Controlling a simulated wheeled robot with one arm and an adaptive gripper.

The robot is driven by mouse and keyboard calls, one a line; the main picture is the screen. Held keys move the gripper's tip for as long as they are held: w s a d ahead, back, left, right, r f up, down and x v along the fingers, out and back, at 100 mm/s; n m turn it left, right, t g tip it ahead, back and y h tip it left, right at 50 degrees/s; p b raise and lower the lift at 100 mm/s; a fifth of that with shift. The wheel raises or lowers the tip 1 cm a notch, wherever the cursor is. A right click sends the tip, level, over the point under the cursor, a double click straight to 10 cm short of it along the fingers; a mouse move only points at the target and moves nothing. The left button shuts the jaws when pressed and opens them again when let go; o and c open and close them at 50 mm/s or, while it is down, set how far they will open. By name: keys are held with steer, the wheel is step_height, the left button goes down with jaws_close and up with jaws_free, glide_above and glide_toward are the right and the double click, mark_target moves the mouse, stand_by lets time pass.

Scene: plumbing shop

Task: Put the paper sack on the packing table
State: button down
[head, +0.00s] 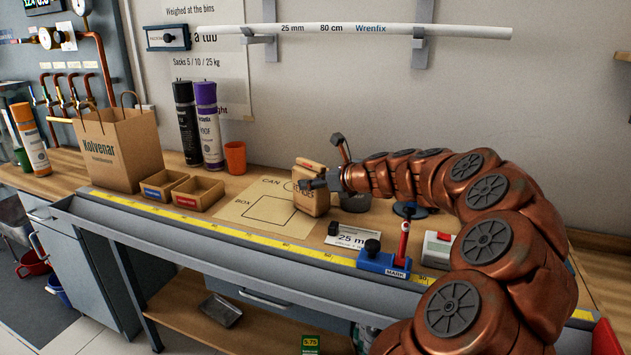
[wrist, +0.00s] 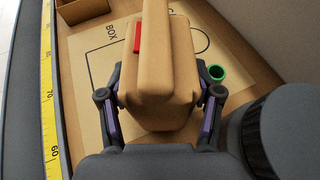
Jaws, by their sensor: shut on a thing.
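A small brown paper sack (head: 309,200) with a folded top is upright in my gripper (head: 318,184), over the right part of a marked brown sheet on the bench. In the wrist view the sack (wrist: 160,80) fills the middle, with a red patch near its top. The fingers of my gripper (wrist: 161,112) press on its two sides. Whether its base touches the sheet cannot be told. The wooden bench top (head: 225,187), which I take as the packing table, runs along the wall.
The sheet (head: 250,225) has BOX and CAN outlines. A large Kolvenar bag (head: 120,150), two small trays (head: 198,193), spray cans (head: 208,125) and an orange cup (head: 235,158) stand left. A blue marking tool (head: 383,263) and a grey-red box (head: 437,249) are at right.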

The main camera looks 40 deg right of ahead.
steer(key=shift+c, duration=2.2)
jaws_free()
steer(key=v, duration=1.2)
steer(key=shift+p, duration=0.4)
